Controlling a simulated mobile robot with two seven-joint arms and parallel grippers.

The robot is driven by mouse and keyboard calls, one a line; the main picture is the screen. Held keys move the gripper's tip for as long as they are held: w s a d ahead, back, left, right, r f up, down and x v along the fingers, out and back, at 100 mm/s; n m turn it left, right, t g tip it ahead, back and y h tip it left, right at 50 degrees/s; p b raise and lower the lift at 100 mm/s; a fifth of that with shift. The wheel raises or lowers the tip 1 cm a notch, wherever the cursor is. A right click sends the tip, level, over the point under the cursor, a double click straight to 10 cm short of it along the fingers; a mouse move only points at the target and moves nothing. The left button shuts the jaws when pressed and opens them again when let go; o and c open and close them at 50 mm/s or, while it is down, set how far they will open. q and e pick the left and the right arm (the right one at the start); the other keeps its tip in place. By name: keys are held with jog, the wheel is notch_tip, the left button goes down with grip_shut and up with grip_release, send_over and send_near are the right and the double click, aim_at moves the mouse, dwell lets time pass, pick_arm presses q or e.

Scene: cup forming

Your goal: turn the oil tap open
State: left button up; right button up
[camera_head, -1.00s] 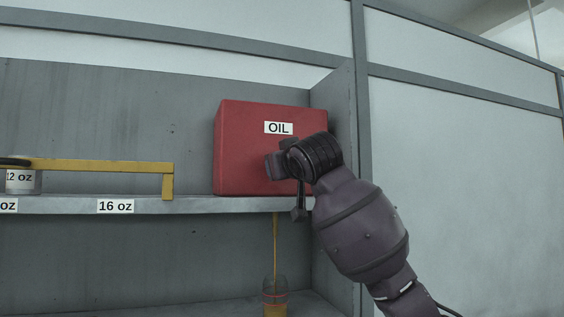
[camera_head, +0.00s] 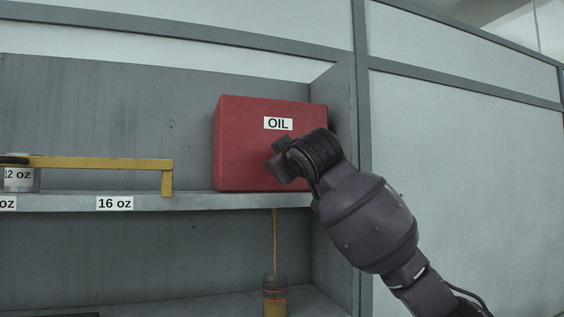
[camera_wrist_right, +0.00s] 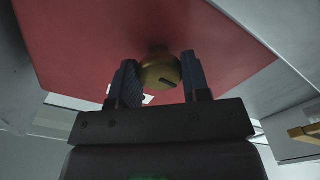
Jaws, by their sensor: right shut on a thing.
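The red oil box (camera_head: 240,150) with its OIL label stands on the shelf at the centre of the head view. My right gripper (camera_head: 278,160) is at the box's front, its wrist hiding the tap in that view. In the right wrist view the round brass tap knob (camera_wrist_right: 160,72) sits between the two fingers of my right gripper (camera_wrist_right: 160,80), which is shut on it. A thin amber stream of oil (camera_head: 275,240) falls below the shelf into a clear cup (camera_head: 275,285) with a red line. Amber oil shows in the cup's lower part. My left gripper is not in view.
The shelf edge (camera_head: 160,203) carries 16 oz and other labels. A yellow bar (camera_head: 100,163) and a 12 oz container (camera_head: 20,179) are at the left. A grey side panel (camera_head: 340,115) closes the shelf just right of the box.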

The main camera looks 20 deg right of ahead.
jog(key=o, duration=0.9)
jog(key=shift+o, duration=0.2)
jog(key=shift+s, duration=0.55)
pick_arm(q)
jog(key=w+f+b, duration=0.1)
jog(key=b, duration=0.2)
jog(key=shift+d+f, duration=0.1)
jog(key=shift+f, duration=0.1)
pick_arm(e)
jog(key=s, duration=0.9)
jog(key=shift+s+d, duration=0.2)
jog(key=shift+s, duration=0.2)
